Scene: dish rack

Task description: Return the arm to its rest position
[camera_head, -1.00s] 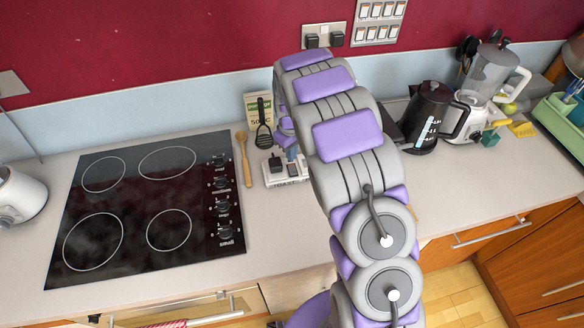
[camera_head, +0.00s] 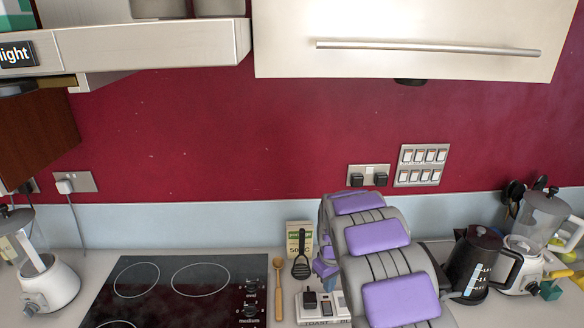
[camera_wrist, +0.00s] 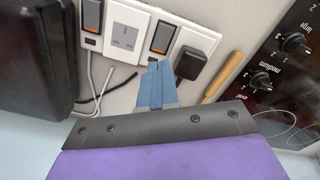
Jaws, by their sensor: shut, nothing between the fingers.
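My arm reaches forward over the counter in the head view, its grey and purple links hiding much of what lies behind. My gripper shows in the wrist view as blue fingers (camera_wrist: 157,85), shut together with nothing between them. The fingertips point at a white switch and socket panel (camera_wrist: 126,35) on the counter; I cannot tell whether they touch it. In the head view the gripper is mostly hidden behind my arm, near the same panel (camera_head: 309,312).
A black hob (camera_head: 150,296) lies left of the arm, with a wooden spoon (camera_head: 278,290) and black spatula (camera_head: 301,262) between. A black kettle (camera_head: 480,262) and blender (camera_head: 540,225) stand close on the right. A white wall cupboard (camera_head: 410,35) hangs above.

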